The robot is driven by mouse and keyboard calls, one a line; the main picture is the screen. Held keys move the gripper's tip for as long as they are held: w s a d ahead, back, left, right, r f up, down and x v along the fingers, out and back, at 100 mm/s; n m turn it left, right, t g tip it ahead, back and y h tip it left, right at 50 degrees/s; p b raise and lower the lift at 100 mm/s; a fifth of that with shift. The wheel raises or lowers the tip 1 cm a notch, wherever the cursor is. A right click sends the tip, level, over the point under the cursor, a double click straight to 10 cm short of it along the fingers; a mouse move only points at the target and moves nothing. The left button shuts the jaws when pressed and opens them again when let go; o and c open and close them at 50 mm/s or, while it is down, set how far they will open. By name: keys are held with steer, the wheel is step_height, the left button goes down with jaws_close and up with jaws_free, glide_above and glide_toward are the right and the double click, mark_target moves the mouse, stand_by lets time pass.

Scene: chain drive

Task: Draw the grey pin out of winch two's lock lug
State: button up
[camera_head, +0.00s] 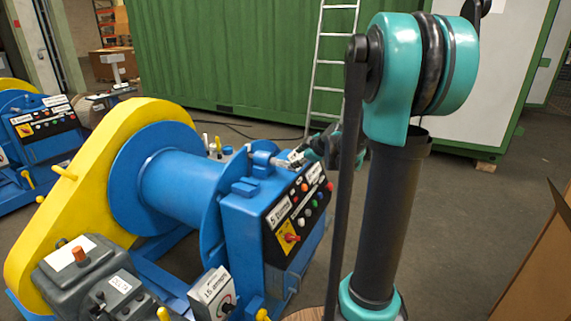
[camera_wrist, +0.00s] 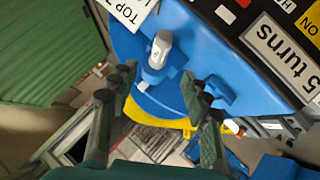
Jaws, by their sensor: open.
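The grey pin (camera_wrist: 161,48) stands in a blue lug (camera_wrist: 155,72) on top of the blue winch in the wrist view; its rounded pale end sticks out of the lug. In the head view the pin (camera_head: 281,162) shows small beside the lug (camera_head: 262,158), on top of the winch's control box. My gripper (camera_wrist: 158,84) is open, its two dark fingers apart on either side of the lug in the picture, with nothing between them. In the head view my gripper (camera_head: 318,150) is just right of the pin, partly hidden behind my arm. I cannot read the winch's number.
The control box (camera_head: 292,225) has buttons and labels, next to a blue drum (camera_head: 180,190) and yellow chain guard (camera_head: 95,170). A white sign (camera_wrist: 130,12) stands close to the pin. A ladder (camera_head: 330,60) leans on the green container (camera_head: 220,60) behind. Another winch (camera_head: 40,130) is far left.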

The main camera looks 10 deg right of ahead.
mark_target(284, 163)
steer(key=x, duration=1.1)
steer(key=shift+w+a+f, duration=0.1)
steer(key=shift+f, duration=0.1)
jaws_close()
